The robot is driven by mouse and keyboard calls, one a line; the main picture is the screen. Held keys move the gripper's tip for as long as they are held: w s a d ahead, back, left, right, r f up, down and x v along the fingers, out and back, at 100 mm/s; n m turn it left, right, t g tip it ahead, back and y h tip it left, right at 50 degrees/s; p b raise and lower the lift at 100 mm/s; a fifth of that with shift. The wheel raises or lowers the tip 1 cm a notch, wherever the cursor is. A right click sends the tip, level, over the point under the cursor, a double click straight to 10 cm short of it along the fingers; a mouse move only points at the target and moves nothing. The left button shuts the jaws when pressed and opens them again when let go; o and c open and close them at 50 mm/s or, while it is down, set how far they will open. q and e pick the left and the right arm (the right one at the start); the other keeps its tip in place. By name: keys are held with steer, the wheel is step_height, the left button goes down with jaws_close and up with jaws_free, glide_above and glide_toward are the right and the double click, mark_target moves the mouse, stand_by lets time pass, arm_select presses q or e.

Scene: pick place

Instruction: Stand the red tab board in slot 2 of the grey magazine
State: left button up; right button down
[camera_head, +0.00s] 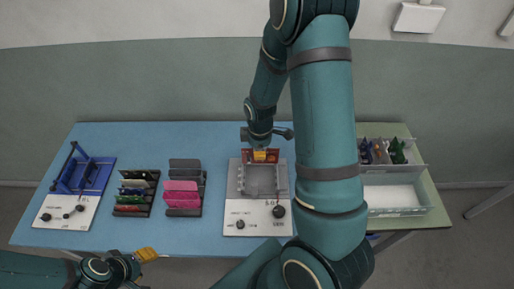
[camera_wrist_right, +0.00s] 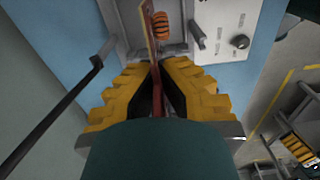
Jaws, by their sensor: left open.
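The red tab board (camera_head: 274,155) is upright at the back of a grey fixture; the right wrist view shows it edge-on as a thin strip (camera_wrist_right: 149,38). My right gripper (camera_head: 260,155) is shut on it, with yellow fingers (camera_wrist_right: 158,75) on both sides. I cannot tell whether the board touches the fixture. What looks to be the grey magazine (camera_head: 184,164) is a dark grey rack left of the fixture, with pink boards standing in its front part. Its slot numbers are too small to read. My left gripper (camera_head: 155,252) is open and empty at the front table edge.
The grey fixture (camera_head: 240,190) has a white control panel in front. A black rack (camera_head: 150,176) holds several boards. A blue fixture (camera_head: 98,180) stands at far left. A clear bin (camera_head: 395,211) stands at right. My right arm covers the table between fixture and bin.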

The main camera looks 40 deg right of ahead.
steer(key=shift+f+b, duration=2.45)
steer(key=shift+f, duration=0.9)
steer(key=shift+w+r, duration=0.1)
steer(key=shift+f, duration=0.2)
steer(key=shift+f+b, duration=1)
steer(key=shift+f+b, duration=0.65)
steer(key=shift+f, duration=0.15)
steer(key=shift+f, duration=0.1)
